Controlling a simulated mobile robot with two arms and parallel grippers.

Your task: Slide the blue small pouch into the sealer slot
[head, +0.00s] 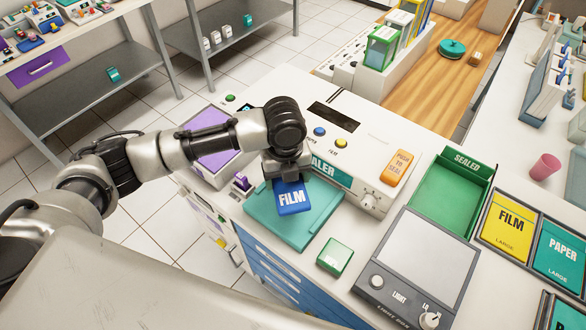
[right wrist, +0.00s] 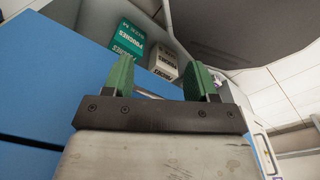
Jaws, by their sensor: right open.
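The blue small pouch (head: 291,198), marked FILM, is at the front of the white sealer (head: 340,130). My left gripper (head: 287,170) is at the pouch's far end and appears shut on it; its fingertips are mostly hidden. The pouch is over the teal tray (head: 262,213) in front of the sealer. The sealer's slot is hidden behind my left gripper and the pouch, so I cannot tell whether the pouch is inside it. My right gripper (right wrist: 160,75) shows only in the right wrist view, with its green fingers apart and nothing between them.
A green box (head: 335,257) and a light box (head: 418,268) stand right of the teal tray. A green SEALED tray (head: 447,200) is beyond. In the right wrist view, a blue cabinet front (right wrist: 50,80) and pouch boxes (right wrist: 128,38) are close to my right gripper.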

